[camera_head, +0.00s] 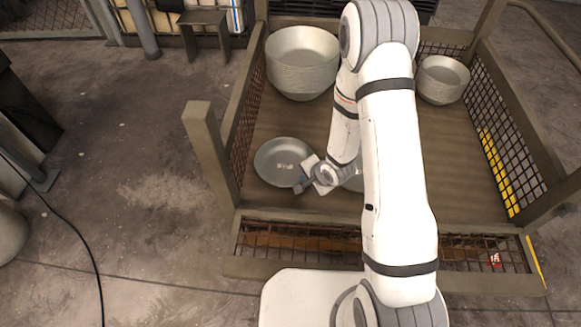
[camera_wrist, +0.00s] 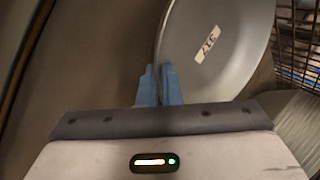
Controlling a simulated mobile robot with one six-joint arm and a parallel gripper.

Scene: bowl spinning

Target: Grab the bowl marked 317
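The grey bowl with the white label 317 (camera_wrist: 207,43) fills the upper right of the wrist view. In the head view the bowl (camera_head: 283,158) is at the left of the crate floor, with its open side and label showing. My gripper (camera_wrist: 158,84) has its two blue fingers close together, one on each side of the bowl's rim, and looks shut on it. In the head view my gripper (camera_head: 303,180) is at the bowl's right edge. Whether the bowl touches the floor cannot be told.
The mesh-walled crate (camera_head: 198,130) surrounds the bowl. A large stack of bowls (camera_head: 302,68) stands at the back left, a smaller stack (camera_head: 442,80) at the back right. Bare crate floor (camera_head: 458,160) lies at the right.

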